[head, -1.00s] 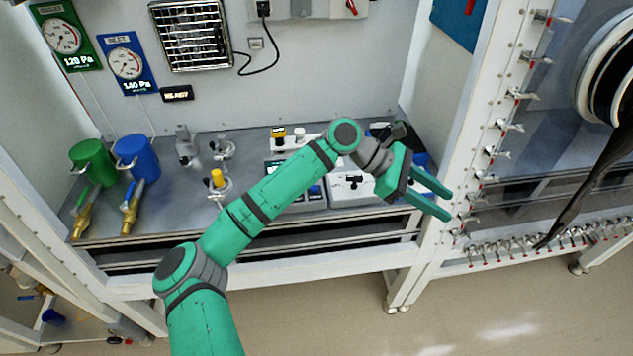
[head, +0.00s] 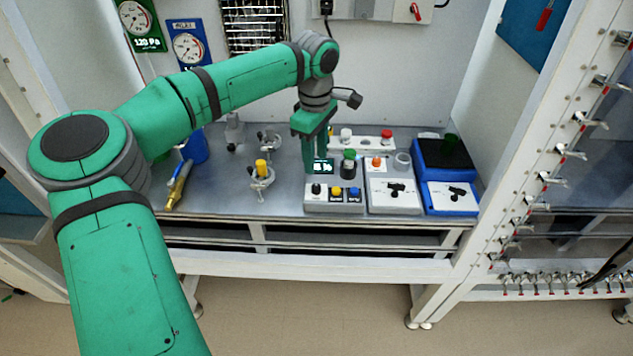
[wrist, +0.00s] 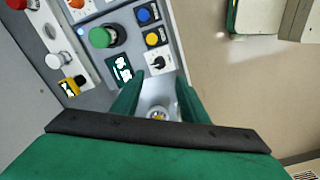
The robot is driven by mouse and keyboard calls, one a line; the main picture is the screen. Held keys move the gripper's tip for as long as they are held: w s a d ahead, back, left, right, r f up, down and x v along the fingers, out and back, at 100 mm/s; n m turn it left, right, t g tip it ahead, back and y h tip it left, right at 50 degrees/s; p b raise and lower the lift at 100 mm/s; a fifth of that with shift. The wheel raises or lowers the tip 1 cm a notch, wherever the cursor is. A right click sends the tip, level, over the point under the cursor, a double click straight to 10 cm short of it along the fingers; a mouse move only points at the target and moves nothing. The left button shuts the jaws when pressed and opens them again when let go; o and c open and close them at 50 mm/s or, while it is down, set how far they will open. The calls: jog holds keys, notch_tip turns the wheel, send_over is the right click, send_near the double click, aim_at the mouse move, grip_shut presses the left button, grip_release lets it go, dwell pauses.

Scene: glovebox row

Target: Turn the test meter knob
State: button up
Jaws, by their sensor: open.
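The test meter (head: 348,208) is a grey box on the bench with a lit display, a green button, blue and yellow buttons and a small black knob (head: 317,189) on a white plate. In the wrist view the knob (wrist: 158,62) lies just beyond my fingertips, roughly in line with the gap between them. My gripper (head: 318,162) points down above and behind the meter's left part, open and empty. It also shows in the wrist view (wrist: 157,88), apart from the knob. One finger partly covers the display's edge in the head view.
A white-topped box (head: 394,198) and a blue box (head: 450,198) stand right of the meter. A yellow-topped valve fitting (head: 262,174) stands to its left. A white strip with buttons (head: 360,143) lies behind. The frame rail (head: 310,268) runs along the front.

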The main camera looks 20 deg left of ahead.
aim_at(316, 186)
notch_tip(316, 186, down, 10)
jog(key=shift+d+r, duration=0.1)
dwell(0.4)
grip_shut()
